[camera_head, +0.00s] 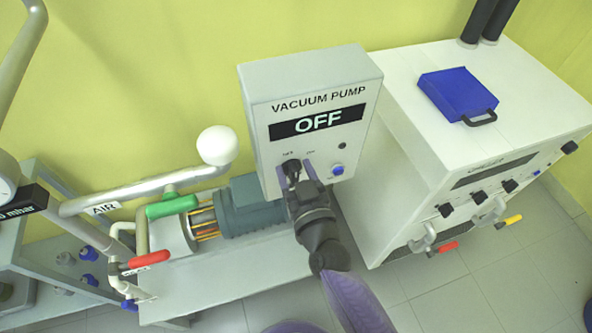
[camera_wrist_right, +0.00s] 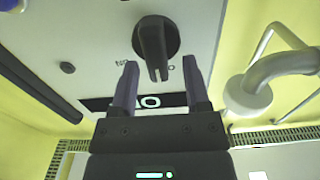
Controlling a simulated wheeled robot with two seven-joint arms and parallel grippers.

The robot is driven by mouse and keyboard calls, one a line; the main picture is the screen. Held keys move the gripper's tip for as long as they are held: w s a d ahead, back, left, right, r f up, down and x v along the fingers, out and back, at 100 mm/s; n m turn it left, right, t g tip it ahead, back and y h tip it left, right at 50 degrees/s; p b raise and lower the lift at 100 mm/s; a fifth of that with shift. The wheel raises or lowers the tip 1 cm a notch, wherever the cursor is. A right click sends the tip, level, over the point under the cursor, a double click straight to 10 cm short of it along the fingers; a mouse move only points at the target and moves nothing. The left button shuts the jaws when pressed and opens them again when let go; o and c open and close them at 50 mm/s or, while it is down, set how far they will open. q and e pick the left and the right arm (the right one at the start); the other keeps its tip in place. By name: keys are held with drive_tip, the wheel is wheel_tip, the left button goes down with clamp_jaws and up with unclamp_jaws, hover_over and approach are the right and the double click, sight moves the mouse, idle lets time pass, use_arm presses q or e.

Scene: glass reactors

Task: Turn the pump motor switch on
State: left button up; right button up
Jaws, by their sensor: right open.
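The vacuum pump box (camera_head: 262,112) is a light grey control box with an OFF display (camera_head: 318,122). Its dark motor switch knob (camera_head: 291,166) is low on the front face, between small labels. In the right wrist view the black knob (camera_wrist_right: 155,42) shows its narrow grip bar pointing toward my fingers. My right gripper (camera_head: 297,172) is open at the knob. In the wrist view its two fingertips (camera_wrist_right: 160,66) stand on either side of the grip bar's end, with visible gaps. I cannot tell how deep the bar sits between them. My left gripper is not in view.
A blue button (camera_head: 337,169) sits right of the knob. A white cabinet (camera_head: 405,110) with knobs and valves stands close on the right. The green-grey motor (camera_head: 245,207), pipes and a red valve handle (camera_head: 149,259) are left and below.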

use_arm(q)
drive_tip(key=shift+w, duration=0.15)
use_arm(e)
drive_tip(key=shift+c, duration=0.6)
clamp_jaws()
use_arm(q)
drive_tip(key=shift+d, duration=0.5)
use_arm(e)
drive_tip(key=shift+f, duration=0.1)
